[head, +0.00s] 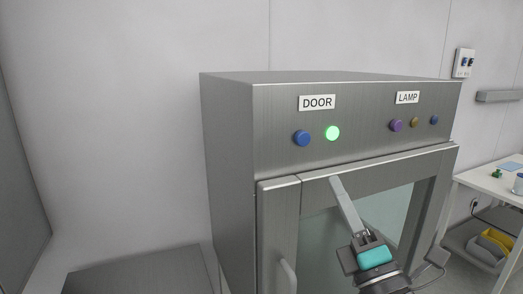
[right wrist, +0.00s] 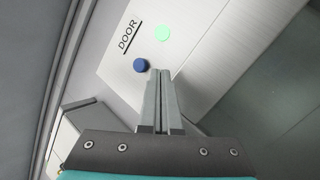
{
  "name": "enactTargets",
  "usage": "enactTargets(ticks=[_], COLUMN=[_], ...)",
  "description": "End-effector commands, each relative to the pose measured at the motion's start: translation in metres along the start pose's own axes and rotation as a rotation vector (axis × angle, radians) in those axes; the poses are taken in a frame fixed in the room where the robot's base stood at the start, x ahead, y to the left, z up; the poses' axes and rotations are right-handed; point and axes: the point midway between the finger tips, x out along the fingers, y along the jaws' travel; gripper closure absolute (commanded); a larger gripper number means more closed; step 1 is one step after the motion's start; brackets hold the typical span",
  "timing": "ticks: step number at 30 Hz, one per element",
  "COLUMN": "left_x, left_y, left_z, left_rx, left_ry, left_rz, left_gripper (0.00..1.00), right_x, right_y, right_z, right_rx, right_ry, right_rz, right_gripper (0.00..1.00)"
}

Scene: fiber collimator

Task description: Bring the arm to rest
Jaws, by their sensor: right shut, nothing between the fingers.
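My right gripper (head: 334,181) is in front of the steel cabinet (head: 228,150), below the DOOR label (head: 317,102). Its fingers are closed together with nothing between them. In the right wrist view the shut fingers (right wrist: 160,75) point at the panel, their tips just beside the blue button (right wrist: 140,65) in the picture. I cannot tell whether they touch the panel. In the head view the tips are apart from the blue button (head: 301,138) and the lit green button (head: 333,133), lower down. The cabinet door (head: 280,225) looks closed. My left gripper is not in view.
The door handle (head: 287,275) is left of my right gripper.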

Motion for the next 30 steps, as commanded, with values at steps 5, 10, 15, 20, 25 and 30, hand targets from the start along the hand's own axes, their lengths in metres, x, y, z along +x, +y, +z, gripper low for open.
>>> enactTargets(ticks=[5,10,15,20,25,30], left_x=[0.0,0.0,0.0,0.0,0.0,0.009], left_y=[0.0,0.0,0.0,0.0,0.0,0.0], left_z=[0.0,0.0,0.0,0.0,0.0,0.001], left_rx=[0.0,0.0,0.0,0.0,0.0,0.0], left_ry=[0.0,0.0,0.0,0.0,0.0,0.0], left_rz=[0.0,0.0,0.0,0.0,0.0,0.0], left_gripper=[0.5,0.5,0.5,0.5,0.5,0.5], right_x=[-0.047,-0.117,-0.205,-0.281,-0.345,-0.387], right_y=[-0.078,-0.136,-0.169,-0.173,-0.162,-0.175], right_z=[-0.018,-0.043,-0.072,-0.093,-0.108,-0.124], right_rx=[0.424,0.792,1.092,1.261,1.342,1.351], right_ry=[-0.06,-0.217,-0.471,-0.74,-1.016,-1.18], right_rz=[-0.398,-0.769,-1.124,-1.381,-1.579,-1.678], right_gripper=[1.0,1.0,1.0,1.0,1.0,1.0])
